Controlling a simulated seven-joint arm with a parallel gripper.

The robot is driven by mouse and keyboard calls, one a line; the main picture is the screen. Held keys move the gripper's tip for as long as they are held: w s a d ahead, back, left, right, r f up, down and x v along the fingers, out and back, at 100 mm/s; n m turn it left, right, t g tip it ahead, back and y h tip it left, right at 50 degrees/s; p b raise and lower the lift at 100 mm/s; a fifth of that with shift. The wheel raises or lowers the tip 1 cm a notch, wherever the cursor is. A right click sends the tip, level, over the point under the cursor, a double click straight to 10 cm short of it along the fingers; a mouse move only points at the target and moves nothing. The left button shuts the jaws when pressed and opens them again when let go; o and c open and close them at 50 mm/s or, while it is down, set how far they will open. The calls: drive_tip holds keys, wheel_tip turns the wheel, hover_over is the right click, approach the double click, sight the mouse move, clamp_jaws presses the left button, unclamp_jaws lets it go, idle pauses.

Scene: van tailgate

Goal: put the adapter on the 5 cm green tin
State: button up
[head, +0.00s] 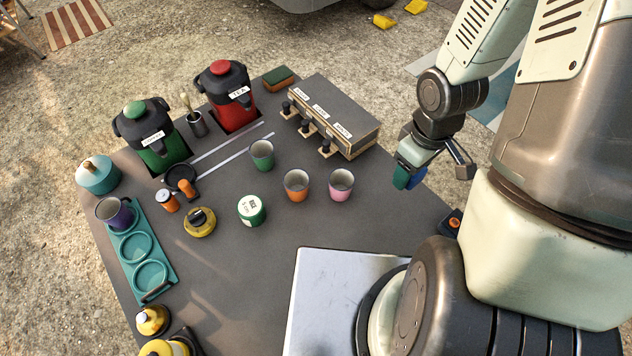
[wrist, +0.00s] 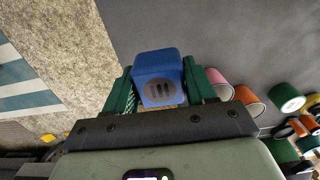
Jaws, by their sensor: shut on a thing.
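The adapter is a blue block (wrist: 160,78) with a round grey face and two dark slots. My gripper (wrist: 158,90) is shut on it, with a green finger on each side. In the head view my gripper (head: 409,176) holds the adapter (head: 401,178) in the air, right of the pink cup and toward the table's right edge. The green tin (head: 252,210) has a white labelled top and stands upright on the table, left of and apart from my gripper. It also shows at the right of the wrist view (wrist: 287,97). Its top is bare.
A pink cup (head: 341,185) and an orange cup (head: 296,186) stand between my gripper and the tin. A green cup (head: 262,154) stands behind the tin. A yellow round item (head: 199,222) is left of it. A dark box (head: 335,115) is at the back. Clear table lies in front of the tin.

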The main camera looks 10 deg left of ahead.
drive_tip(key=a, duration=0.3)
drive_tip(key=w+a+r, duration=0.1)
drive_tip(key=a, duration=0.7)
drive_tip(key=shift+w+r, duration=0.2)
drive_tip(key=shift+w, duration=0.2)
drive_tip(key=s+a+r, duration=0.1)
drive_tip(key=s+a, duration=0.1)
drive_tip(key=a, duration=0.7)
hover_over(249, 206)
wheel_tip(249, 206, down, 2)
drive_tip(key=shift+f, duration=2.6)
drive_tip(key=shift+f, duration=0.2)
drive_tip(key=o, duration=1.1)
